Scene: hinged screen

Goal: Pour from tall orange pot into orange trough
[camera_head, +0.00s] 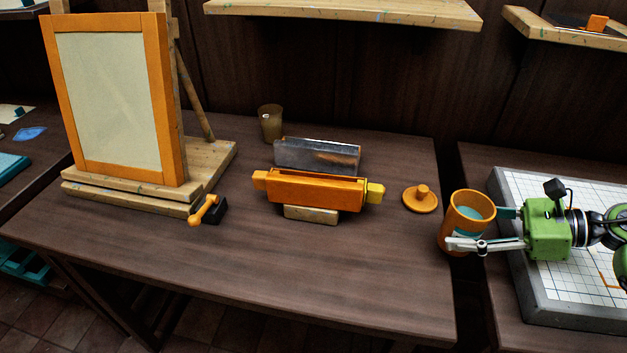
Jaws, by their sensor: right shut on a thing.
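The tall orange pot (472,203) is near the right edge of the middle table, with teal content visible through its open top. It looks close to upright. My right gripper (468,229) comes in from the right, its fingers shut around the pot. I cannot tell whether the pot's base touches the table. The orange trough (315,191) lies to the left, mid-table, on a pale wooden block (311,215), with a yellow piece (375,193) at its right end. The pot and trough are apart. My left gripper is not in view.
An orange lid with a knob (420,200) lies between trough and pot. A metal plate (318,156) and a brownish cup (270,123) stand behind the trough. An orange-framed screen (116,98) stands left, near an orange-handled crank (207,210). The table's front is clear.

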